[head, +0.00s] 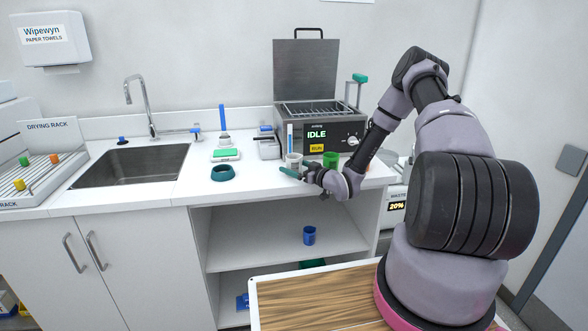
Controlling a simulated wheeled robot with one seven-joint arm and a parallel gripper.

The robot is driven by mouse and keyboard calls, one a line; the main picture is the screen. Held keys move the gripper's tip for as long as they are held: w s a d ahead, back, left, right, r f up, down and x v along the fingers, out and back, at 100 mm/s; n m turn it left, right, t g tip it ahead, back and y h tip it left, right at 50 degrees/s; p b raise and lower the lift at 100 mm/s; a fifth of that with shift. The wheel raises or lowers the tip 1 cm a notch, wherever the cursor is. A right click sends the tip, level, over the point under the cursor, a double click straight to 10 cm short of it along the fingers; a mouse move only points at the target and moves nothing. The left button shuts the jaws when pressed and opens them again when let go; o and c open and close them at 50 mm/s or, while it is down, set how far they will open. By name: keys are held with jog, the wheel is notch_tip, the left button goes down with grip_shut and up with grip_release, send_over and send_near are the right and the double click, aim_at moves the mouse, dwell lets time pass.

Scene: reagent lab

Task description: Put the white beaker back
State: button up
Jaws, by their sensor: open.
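The white beaker (293,159) stands upright on the white counter, in front of the left end of the grey bath machine. My gripper (297,171) is open, low over the counter just in front of the white beaker, with its teal fingers pointing left. The fingers overlap the beaker's lower part in the picture. I cannot tell whether they touch it or are around it. A green beaker (330,160) stands close by on the right, beyond my wrist.
The bath machine (338,135), lid raised, shows "IDLE". A drying rack (40,175) is far left. A blue beaker (309,235) stands on the shelf below. Counter front is mostly clear.

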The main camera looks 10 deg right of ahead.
jog(key=v, duration=1.1)
jog(key=shift+s+d, duration=0.2)
jog(key=shift+s, duration=0.15)
jog(key=shift+f, duration=0.1)
